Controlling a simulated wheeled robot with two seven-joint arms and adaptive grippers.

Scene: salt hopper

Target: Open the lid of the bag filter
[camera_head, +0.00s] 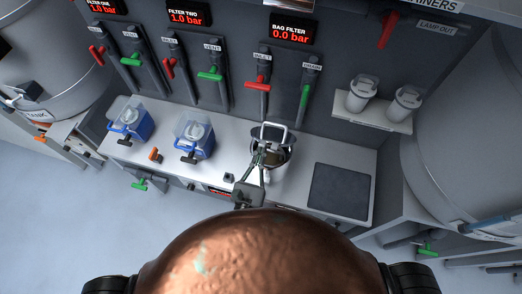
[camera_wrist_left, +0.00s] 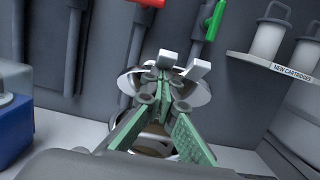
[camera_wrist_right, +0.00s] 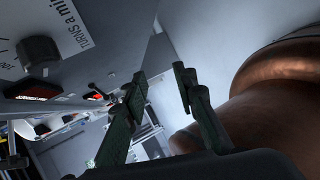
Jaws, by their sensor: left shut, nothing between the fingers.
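The bag filter (camera_head: 284,160) is a round metal vessel set in the grey counter, under the BAG FILTER display reading 0.0 bar. Its lid (camera_wrist_left: 199,94), a silvery disc with a pale handle (camera_head: 285,134), appears tilted up at the back, with a dark opening in front; the exact angle is hard to tell. My left gripper (camera_head: 262,152) is over the vessel at the lid's front side. In the left wrist view its green fingers (camera_wrist_left: 164,84) are shut and empty, close to the lid; contact is unclear. My right gripper (camera_wrist_right: 158,92) is open and empty, away from the filter.
Red (camera_head: 263,82) and green (camera_head: 305,92) valve handles hang on the wall behind the filter. Two blue-based units (camera_head: 196,146) stand left on the counter. A dark mat (camera_head: 339,192) lies right. A shelf (camera_head: 365,118) holds two pale cartridges.

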